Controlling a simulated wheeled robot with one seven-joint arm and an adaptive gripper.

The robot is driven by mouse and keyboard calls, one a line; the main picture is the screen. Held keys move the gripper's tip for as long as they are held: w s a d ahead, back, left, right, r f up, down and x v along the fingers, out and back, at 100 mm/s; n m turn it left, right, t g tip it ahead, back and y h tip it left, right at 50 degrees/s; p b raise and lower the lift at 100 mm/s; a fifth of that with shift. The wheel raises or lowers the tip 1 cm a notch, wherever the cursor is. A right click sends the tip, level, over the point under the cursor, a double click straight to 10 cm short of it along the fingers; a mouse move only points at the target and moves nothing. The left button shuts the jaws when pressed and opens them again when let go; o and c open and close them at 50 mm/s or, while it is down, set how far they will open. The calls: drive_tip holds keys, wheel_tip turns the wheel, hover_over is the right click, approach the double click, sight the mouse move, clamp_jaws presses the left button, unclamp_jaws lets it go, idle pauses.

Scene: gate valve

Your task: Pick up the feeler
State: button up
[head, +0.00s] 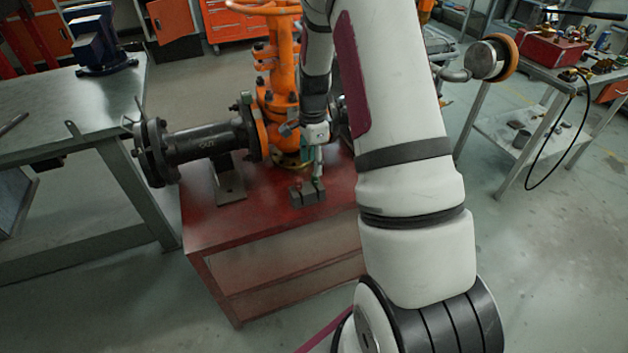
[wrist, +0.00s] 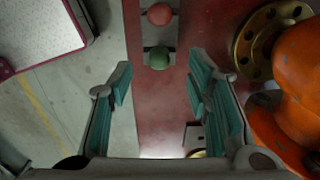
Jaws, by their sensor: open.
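No part is clearly recognisable as the feeler. Two round knobs, a green knob (wrist: 158,58) and a red knob (wrist: 159,14), show in the wrist view in line above the gap between my fingers. They sit on a dark block (head: 308,195) on the red bench top, which shows in the head view. What lies below the knobs is hidden. My gripper (wrist: 160,88) is open, with teal pads apart and nothing between them. In the head view my gripper (head: 318,172) points down just above the block, beside the orange valve.
The orange gate valve (head: 281,80) with its dark pipe (head: 205,142) stands close behind and left of the block. In the wrist view the orange valve body (wrist: 302,85) and a brass flange (wrist: 262,45) are near the right finger. The red bench top (head: 225,225) is clear in front.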

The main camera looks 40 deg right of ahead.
sight(315, 185)
drive_tip(key=shift+s+d+f, duration=0.1)
drive_tip(key=shift+f, duration=1.35)
drive_tip(key=shift+d+f, duration=0.1)
drive_tip(key=shift+f, duration=1.3)
clamp_jaws()
